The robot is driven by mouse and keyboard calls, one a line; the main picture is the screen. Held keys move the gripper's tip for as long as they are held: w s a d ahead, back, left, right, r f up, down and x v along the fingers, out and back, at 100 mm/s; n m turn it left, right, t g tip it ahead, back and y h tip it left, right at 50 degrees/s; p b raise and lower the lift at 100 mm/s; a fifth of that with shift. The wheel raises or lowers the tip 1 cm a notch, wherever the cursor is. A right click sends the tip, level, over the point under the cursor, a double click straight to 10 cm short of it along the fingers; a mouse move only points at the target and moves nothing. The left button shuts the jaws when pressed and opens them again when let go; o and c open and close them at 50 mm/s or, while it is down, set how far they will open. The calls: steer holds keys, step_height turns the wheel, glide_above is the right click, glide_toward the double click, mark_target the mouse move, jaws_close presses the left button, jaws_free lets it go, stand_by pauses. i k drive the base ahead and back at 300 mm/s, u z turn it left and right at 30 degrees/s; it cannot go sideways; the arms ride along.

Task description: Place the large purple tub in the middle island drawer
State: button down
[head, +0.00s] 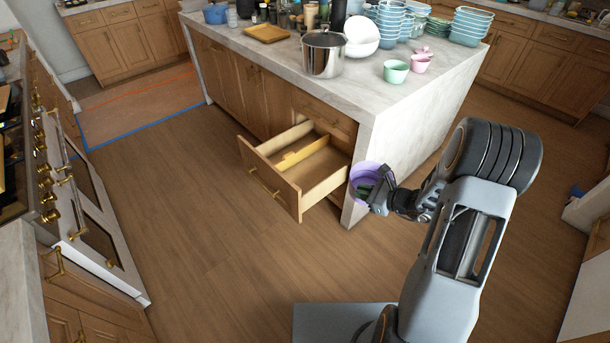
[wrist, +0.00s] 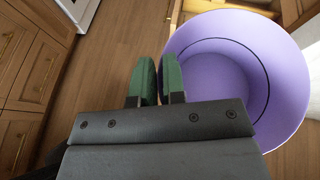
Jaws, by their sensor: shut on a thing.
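The large purple tub (head: 366,171) hangs in the air beside the marble end of the island. My gripper (head: 377,194) is shut on the tub's near wall. In the wrist view the tub (wrist: 238,65) is round and looks empty inside. The green fingertips of my gripper (wrist: 158,80) meet at its left side, and the gripper body covers part of it. An island drawer (head: 268,182) is pulled open, just left of the tub. It has a lengthwise wooden divider and bare floor on its right. I cannot tell if this is the middle drawer.
The island top (head: 375,90) carries a steel pot (head: 322,55), stacked blue tubs (head: 390,18), and green (head: 396,71) and pink cups (head: 420,62). A stove (head: 100,210) stands left. The wooden floor (head: 200,220) between is clear.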

mark_target(296, 182)
steer(key=u, duration=0.45)
steer(key=i, duration=1.3)
steer(key=u, duration=0.1)
